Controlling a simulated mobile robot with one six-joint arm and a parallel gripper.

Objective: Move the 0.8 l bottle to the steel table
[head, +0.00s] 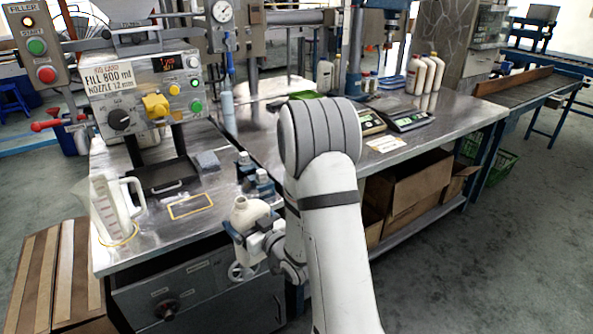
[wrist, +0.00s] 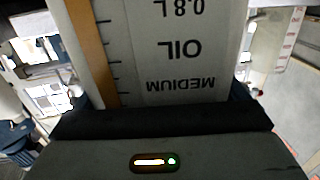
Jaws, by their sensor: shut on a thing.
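The 0.8 l bottle (head: 249,213) is cream-white and stands upright in my gripper (head: 262,247), in front of the filler bench's edge in the head view. In the wrist view its label (wrist: 185,50) fills the top and reads "0.8 L", "OIL" and "MEDIUM" upside down, with an amber level strip beside it. My gripper (wrist: 160,120) is shut on the bottle's body. The arm hides part of the bottle's surroundings. The steel table (head: 462,112) runs to the back right, with scales and other bottles on it.
The filler machine (head: 150,95) stands at the left with a measuring jug (head: 112,210) before it. Two scales (head: 403,118) and several white bottles (head: 425,75) occupy the steel table. Its front right stretch is clear.

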